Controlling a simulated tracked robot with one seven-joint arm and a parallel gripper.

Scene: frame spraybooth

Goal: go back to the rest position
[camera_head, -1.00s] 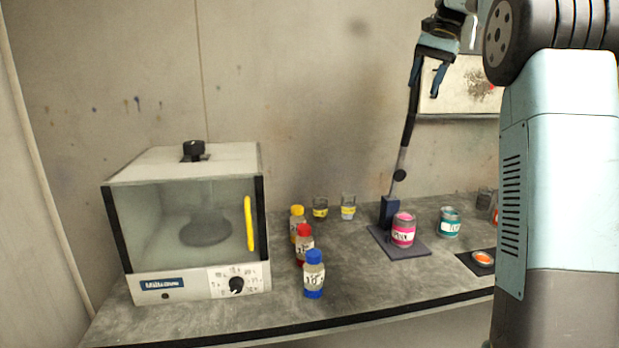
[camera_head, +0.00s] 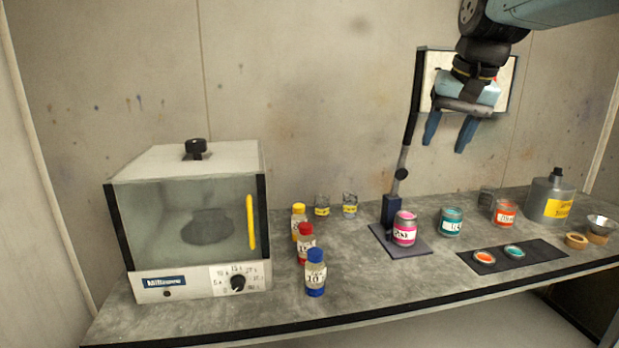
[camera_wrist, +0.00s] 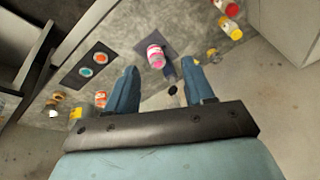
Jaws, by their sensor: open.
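My gripper (camera_head: 450,138) is open and empty in the head view, raised in the air above the right half of the bench, with its two blue fingers pointing down. It is in front of the framed panel (camera_head: 507,88) on the wall and clear of everything on the bench. In the wrist view my gripper (camera_wrist: 164,88) shows its two fingers spread apart with nothing between them. The pink-labelled jar (camera_head: 404,229) stands on a dark square base below and left of the gripper. It also shows beyond the fingertips in the wrist view (camera_wrist: 155,56).
A white booth (camera_head: 190,225) stands at the left of the bench (camera_head: 350,300). Several small bottles, including a blue-capped one (camera_head: 315,272), stand beside it. A stand's pole (camera_head: 410,130) rises near my gripper. Teal (camera_head: 451,222) and orange (camera_head: 504,212) jars and a grey canister (camera_head: 549,200) stand right.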

